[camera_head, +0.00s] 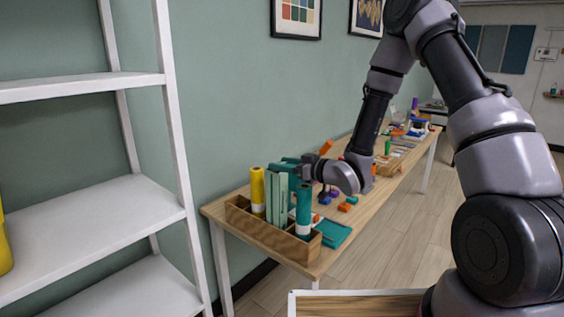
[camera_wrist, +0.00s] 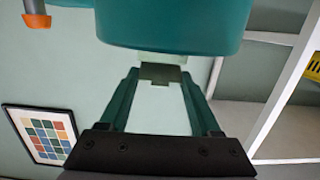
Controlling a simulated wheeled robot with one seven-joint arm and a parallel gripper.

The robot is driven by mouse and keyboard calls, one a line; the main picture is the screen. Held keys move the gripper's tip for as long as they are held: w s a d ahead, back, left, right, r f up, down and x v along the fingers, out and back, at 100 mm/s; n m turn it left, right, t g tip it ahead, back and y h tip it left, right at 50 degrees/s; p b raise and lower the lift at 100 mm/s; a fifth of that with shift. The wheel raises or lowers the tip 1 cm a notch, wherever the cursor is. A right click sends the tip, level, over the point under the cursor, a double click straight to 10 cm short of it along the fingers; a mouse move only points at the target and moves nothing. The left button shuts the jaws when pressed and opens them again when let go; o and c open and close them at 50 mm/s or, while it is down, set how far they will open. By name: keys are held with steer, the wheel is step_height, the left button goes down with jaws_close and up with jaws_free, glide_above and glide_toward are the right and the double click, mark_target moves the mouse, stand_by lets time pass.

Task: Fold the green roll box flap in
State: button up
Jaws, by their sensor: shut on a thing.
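The green roll box (camera_head: 279,198) is pale green and stands upright in a wooden crate (camera_head: 262,233) on the near end of the bench. My gripper (camera_head: 282,166) is at the top of this box, its fingers pointing left. In the wrist view my gripper (camera_wrist: 160,76) has its teal fingers closed on a pale green piece (camera_wrist: 148,57), which looks like the box flap. The fingers cover much of it, and its fold angle cannot be told. A large teal shape (camera_wrist: 175,28) fills the top of the wrist view; I cannot tell what it is.
A yellow roll (camera_head: 257,190) and a teal roll (camera_head: 303,210) stand in the crate on either side of the box. A teal folded piece (camera_head: 333,234) lies beside the crate. Small parts clutter the bench farther back. A white shelf (camera_head: 120,210) stands at left.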

steer(key=shift+s+d+f+t+y, duration=0.1)
steer(key=shift+d+f+t+y, duration=0.1)
steer(key=shift+f+t+y, duration=0.4)
steer(key=shift+r, duration=0.15)
steer(key=o, duration=1.4)
steer(key=v, duration=1)
steer(key=shift+s+d, duration=0.2)
steer(key=shift+d, duration=0.15)
